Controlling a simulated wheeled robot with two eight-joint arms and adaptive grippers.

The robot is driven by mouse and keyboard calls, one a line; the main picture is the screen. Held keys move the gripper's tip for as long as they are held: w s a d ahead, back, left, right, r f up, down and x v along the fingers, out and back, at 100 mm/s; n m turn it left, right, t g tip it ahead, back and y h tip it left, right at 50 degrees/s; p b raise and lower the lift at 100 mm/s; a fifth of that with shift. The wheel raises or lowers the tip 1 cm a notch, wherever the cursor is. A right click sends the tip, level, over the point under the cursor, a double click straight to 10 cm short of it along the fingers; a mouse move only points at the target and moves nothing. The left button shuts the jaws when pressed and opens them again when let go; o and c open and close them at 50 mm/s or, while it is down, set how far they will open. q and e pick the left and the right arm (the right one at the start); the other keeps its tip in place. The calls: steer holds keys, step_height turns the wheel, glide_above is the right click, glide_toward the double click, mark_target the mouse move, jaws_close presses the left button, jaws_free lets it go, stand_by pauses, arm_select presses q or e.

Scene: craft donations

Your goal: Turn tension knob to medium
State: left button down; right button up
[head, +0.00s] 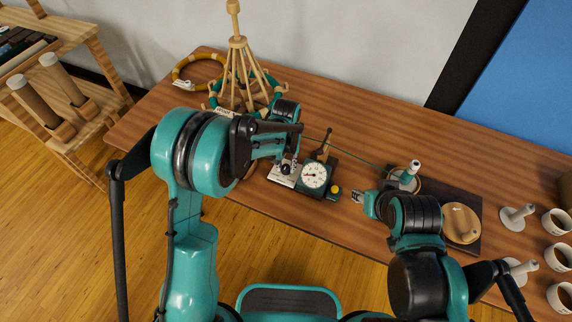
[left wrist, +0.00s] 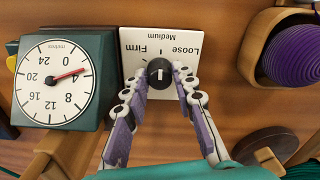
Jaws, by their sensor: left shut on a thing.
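The tension knob (left wrist: 159,73) is small, round and black with a white mark, in the left wrist view. It sits on a white plate (left wrist: 133,50) lettered Loose, Medium and Firm, which appears upside down. I cannot tell for sure which word the mark points to. My left gripper (left wrist: 160,80) has its fingertips on either side of the knob and is shut on it. In the head view, my left gripper (head: 287,166) is over the same plate (head: 281,178). My right gripper (head: 357,197) is over the table to the right, too small to judge its opening.
A dark green metres counter (head: 314,178) stands right beside the plate; its red needle is near 4 in the left wrist view. A wooden yarn swift (head: 238,75) stands behind. A purple yarn ball (left wrist: 292,55) is close by. Cups (head: 556,222) stand at the far right.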

mark_target(286, 166)
stand_by(0.3)
arm_select(q)
steer(key=c, duration=1.2)
jaws_free()
steer(key=shift+r, duration=0.1)
step_height(286, 166, up, 12)
steer(key=s+a+r+t, duration=0.3)
steer(key=s+a+r, duration=0.4)
steer(key=s+a, duration=0.25)
steer(key=s+a+f+n+t, duration=0.1)
steer(key=s+a+t, duration=0.3)
steer(key=s, duration=0.6)
steer(key=shift+a, duration=0.45)
